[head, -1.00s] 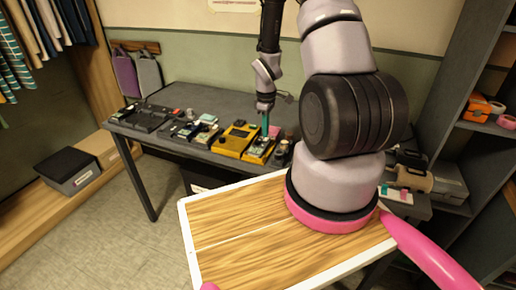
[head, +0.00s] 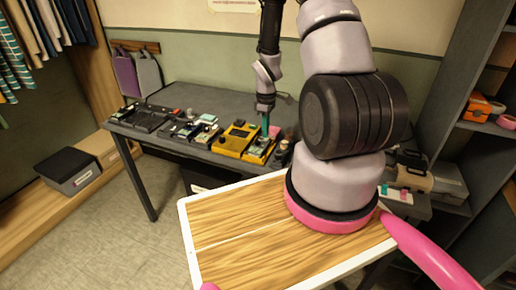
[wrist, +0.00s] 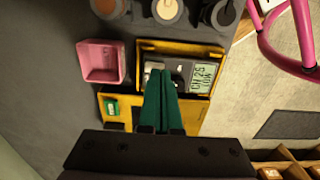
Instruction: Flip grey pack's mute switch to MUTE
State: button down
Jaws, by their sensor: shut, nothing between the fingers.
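The grey pack (wrist: 180,70), with a lit display (wrist: 204,77) at its right end, lies in a yellow cradle (wrist: 180,46) in the wrist view. In the head view, its yellow cradle (head: 256,155) is on the dark table. My gripper (wrist: 161,75) has green fingers that are shut together, with nothing between them. The fingertips are over the left part of the pack, by a small pale fitting; I cannot tell whether they touch. The fingers hide part of the pack, and the mute switch's position cannot be read. The head view also shows my gripper (head: 265,130) pointing down there.
A pink tray (wrist: 101,62) stands close to the left of the cradle. Round-topped items (wrist: 166,10) line the table beyond it. Another yellow unit (head: 233,140) and several dark devices stand to the left in the head view. The table behind the row is clear.

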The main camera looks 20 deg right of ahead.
jog(key=shift+f, duration=0.65)
dwell(0.3)
jog(key=shift+r, duration=3.5)
notch_tip(320, 180, up, 11)
jog(key=a+m+t, duration=0.1)
jog(key=m, duration=0.2)
notch_tip(320, 180, up, 11)
jog(key=m+t, duration=0.2)
jog(key=m, duration=0.1)
send_over(262, 142)
jog(key=s+a, duration=0.2)
jog(key=s, duration=0.1)
jog(key=s+a+r+m+t+y, duration=0.1)
jog(key=s+a+r+m+t, duration=0.1)
jog(key=s+r, duration=0.6)
jog(key=s+a+r+m+t+y, duration=0.1)
jog(key=s+a+r+m+t, duration=0.1)
jog(key=s+a+r+m, duration=0.2)
jog(key=s+r+m, duration=0.1)
jog(key=s+r, duration=0.2)
jog(key=r, duration=0.1)
jog(key=shift+s+a+r, duration=0.15)
jog(key=shift+s, duration=0.2)
